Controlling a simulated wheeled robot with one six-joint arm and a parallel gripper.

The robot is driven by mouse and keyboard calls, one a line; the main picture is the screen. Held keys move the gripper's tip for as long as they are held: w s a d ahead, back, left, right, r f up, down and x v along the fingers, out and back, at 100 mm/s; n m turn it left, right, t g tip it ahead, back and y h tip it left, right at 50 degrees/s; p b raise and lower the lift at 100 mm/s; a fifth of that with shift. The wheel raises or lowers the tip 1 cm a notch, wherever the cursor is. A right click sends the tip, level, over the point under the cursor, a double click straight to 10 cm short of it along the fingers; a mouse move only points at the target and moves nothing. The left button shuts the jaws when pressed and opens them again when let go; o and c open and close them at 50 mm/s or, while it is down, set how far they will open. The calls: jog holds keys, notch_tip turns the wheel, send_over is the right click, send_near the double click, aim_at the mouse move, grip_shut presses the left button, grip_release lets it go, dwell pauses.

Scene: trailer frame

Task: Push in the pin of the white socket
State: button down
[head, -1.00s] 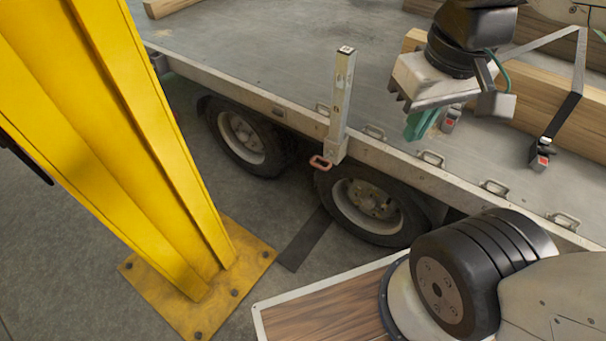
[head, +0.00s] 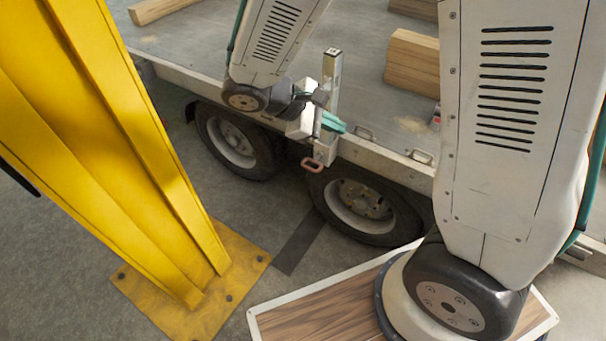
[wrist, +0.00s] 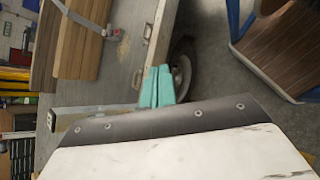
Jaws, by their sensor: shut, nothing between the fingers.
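The pale socket (head: 327,150) is fixed to the trailer's side rail, with a light metal post (head: 331,68) standing upright in it. The pin's red loop handle (head: 312,164) sticks out at the socket's lower left, above the front wheel. My gripper (head: 340,124) has teal fingers, shut and empty, in front of the post and a little above the socket. In the wrist view my gripper (wrist: 157,86) shows its fingers close together, and the post (wrist: 85,114) lies sideways behind them. The pin is not visible in the wrist view, and my gripper partly hides the post in the head view.
The trailer's side rail (head: 385,158) runs past the post, with wheels (head: 362,206) below it. Wooden beams (head: 412,62) lie on the deck. A yellow column (head: 130,130) stands at the left. Open floor (head: 245,205) lies between column and wheels.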

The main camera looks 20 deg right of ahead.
jog(key=w+a+f+n+t, duration=0.1)
jog(key=a+f+n+t, duration=0.2)
jog(key=f, duration=0.6)
jog(key=w+a+f+n+t+h, duration=0.1)
jog(key=w+a+f+n+t, duration=0.1)
jog(key=a+f+n+t, duration=0.2)
jog(key=w+a+f+n+t+h, duration=0.1)
jog(key=a+f+n+t, duration=0.2)
jog(key=f, duration=1.1)
jog(key=a+n, duration=0.2)
jog(key=n, duration=0.3)
jog(key=shift+w+a+f+t, duration=0.2)
jog(key=shift+w+a+t, duration=0.15)
jog(key=shift+t, duration=0.05)
send_near(315, 161)
notch_tip(315, 161, down, 2)
jog(key=w+d, duration=0.2)
